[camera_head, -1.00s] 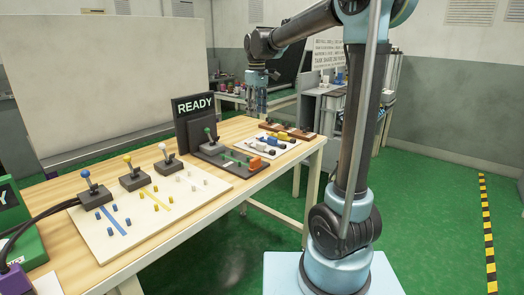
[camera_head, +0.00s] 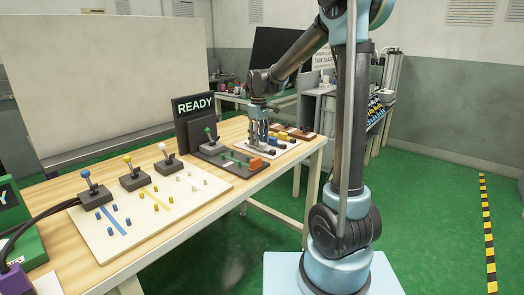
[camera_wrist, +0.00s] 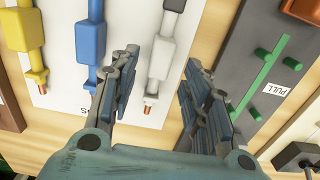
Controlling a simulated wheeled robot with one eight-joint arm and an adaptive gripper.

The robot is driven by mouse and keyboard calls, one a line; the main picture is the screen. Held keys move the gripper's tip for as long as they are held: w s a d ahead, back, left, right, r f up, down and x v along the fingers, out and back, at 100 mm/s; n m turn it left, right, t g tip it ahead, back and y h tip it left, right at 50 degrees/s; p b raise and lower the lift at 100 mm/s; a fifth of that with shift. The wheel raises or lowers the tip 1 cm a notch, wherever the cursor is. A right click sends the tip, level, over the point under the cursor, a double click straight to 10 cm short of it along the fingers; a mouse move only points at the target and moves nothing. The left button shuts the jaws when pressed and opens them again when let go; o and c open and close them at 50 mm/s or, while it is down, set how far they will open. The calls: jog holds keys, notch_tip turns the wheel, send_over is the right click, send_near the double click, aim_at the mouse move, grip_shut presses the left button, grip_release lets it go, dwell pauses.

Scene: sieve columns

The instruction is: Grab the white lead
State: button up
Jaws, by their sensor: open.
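The white lead (camera_wrist: 160,60) lies on a white board (camera_wrist: 110,20) in the wrist view, with a thick white body and a copper-coloured tip at its lower end. My gripper (camera_wrist: 160,68) is open, with one finger on each side of the white lead in the picture. I cannot tell whether the fingers are down at its height. In the head view my gripper (camera_head: 258,139) hangs over the work table by the white board, and I cannot pick out the white lead there.
A blue lead (camera_wrist: 90,40) and a yellow lead (camera_wrist: 24,40) lie left of the white one. To the right is a dark panel (camera_wrist: 235,50) with green pegs and a PULL label. A black READY sign (camera_head: 194,105) stands behind the panel in the head view.

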jog(key=shift+f, duration=1.4)
grip_shut()
jog(key=shift+r, duration=0.15)
